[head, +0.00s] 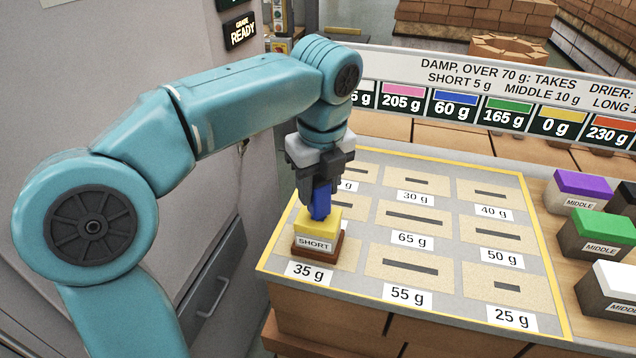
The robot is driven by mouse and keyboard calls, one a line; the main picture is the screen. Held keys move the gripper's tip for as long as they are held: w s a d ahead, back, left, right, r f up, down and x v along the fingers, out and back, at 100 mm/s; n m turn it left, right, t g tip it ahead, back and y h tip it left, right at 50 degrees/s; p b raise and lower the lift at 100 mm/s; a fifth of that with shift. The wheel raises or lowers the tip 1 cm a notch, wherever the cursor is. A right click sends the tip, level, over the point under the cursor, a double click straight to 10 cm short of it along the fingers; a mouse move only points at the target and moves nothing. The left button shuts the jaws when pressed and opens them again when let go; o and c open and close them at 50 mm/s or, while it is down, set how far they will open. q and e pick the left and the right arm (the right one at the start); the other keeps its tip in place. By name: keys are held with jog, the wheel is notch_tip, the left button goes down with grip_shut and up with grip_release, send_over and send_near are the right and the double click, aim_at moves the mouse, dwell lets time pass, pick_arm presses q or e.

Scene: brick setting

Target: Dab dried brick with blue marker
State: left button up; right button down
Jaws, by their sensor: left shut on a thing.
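My left gripper (321,176) points down over the near left of the grey board and is shut on a small blue piece, which I take for the blue marker (320,204). Right under it is a yellow-topped block (317,224) labelled SHORT with a brown bottom part, standing in the cell marked 35 g. The blue piece meets the yellow top in the picture; I cannot tell whether they touch. No other thing is clearly the dried brick. My right gripper is out of view.
The yellow-edged board (455,303) holds several tan cells with dark slots and gram labels. Purple (582,183), green (601,224) and white (617,277) topped blocks labelled MIDDLE stand at right. A sign with colour swatches (455,106) runs behind. A grey cabinet (220,265) is at left.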

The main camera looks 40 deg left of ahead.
pick_arm(q)
notch_tip(320, 180, up, 5)
jog(key=p, duration=0.5)
jog(key=shift+r, duration=1)
